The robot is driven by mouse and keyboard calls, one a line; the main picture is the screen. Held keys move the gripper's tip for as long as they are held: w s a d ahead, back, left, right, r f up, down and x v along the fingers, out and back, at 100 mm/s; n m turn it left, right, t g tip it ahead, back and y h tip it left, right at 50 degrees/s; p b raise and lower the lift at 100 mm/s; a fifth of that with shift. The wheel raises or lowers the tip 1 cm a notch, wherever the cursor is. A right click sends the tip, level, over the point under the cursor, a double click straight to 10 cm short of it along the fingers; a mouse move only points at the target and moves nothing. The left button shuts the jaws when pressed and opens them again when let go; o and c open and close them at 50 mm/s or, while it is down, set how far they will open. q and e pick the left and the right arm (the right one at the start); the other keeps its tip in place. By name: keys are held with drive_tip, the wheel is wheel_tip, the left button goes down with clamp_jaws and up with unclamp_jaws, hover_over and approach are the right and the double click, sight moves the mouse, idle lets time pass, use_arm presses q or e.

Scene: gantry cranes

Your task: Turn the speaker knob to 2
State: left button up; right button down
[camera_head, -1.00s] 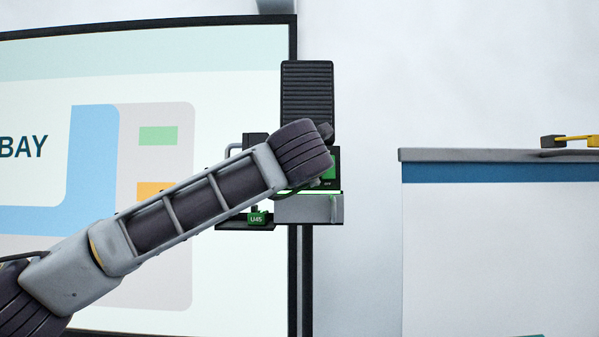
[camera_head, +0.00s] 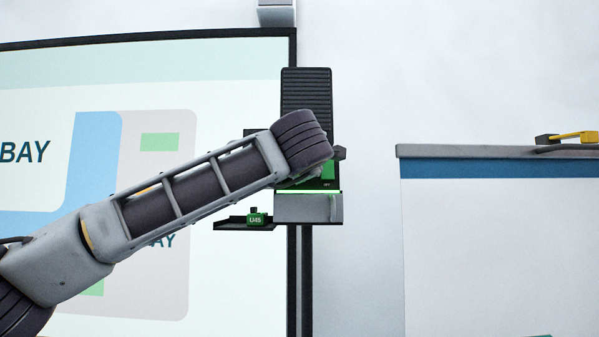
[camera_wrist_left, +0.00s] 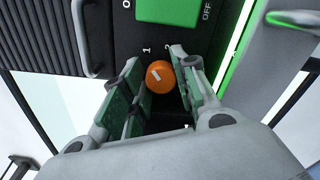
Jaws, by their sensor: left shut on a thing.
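The speaker is a black box with a ribbed grille (camera_head: 307,90), mounted beside the large screen in the head view. Its orange knob (camera_wrist_left: 160,76) has a short white mark and shows in the left wrist view. The number 1 is printed just above the knob, and a second number beside it is partly covered by a finger. My left gripper (camera_wrist_left: 163,88) has green-padded fingers on both sides of the knob and is shut on it. In the head view my left wrist hides the knob and fingertips. My right gripper is not in view.
A green switch (camera_wrist_left: 167,10) with an OFF label sits near the knob. A metal handle (camera_wrist_left: 86,38) is close to the left finger. Below the speaker are a grey box (camera_head: 308,208) and a small shelf with a green U45 tag (camera_head: 257,218). A white board (camera_head: 500,240) stands right.

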use_arm(q)
drive_tip(key=m, duration=0.6)
drive_tip(key=shift+f, duration=0.1)
drive_tip(key=shift+f+m, duration=0.1)
drive_tip(key=shift+m, duration=1.7)
drive_tip(key=shift+d+f, duration=0.1)
drive_tip(key=o, duration=1)
drive_tip(key=shift+s, duration=0.15)
drive_tip(key=shift+s, duration=5.9)
